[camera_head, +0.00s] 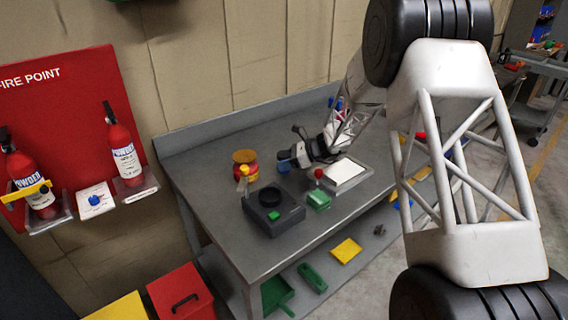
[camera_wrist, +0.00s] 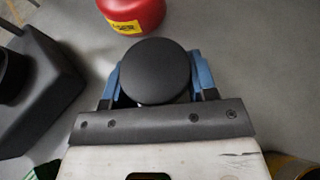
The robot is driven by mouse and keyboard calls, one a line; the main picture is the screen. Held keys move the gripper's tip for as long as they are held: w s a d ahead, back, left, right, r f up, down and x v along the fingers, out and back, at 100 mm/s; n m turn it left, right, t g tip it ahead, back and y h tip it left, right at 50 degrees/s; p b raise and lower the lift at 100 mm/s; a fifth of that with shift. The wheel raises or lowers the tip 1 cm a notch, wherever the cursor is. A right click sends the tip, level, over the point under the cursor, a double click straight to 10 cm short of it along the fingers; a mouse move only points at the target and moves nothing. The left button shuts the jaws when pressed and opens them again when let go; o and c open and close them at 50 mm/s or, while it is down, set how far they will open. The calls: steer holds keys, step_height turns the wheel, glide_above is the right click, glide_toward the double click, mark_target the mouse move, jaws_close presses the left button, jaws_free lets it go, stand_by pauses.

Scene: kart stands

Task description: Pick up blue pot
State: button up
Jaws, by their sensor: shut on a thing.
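The blue pot (camera_head: 284,167) shows as a small blue patch under my gripper (camera_head: 296,155) on the grey bench in the head view. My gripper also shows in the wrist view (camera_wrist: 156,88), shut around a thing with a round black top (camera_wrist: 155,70). Blue parts flank this top on both sides; I cannot tell whether they are pot or finger. The fingers and the black top hide most of the pot's body. I cannot tell whether the pot touches the bench.
A dark box (camera_head: 273,210) with a round opening is nearer the front. The bench's left end is clear.

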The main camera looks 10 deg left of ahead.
mark_target(284, 154)
step_height(284, 154, up, 9)
steer(key=shift+r, duration=0.15)
stand_by(0.4)
stand_by(0.5)
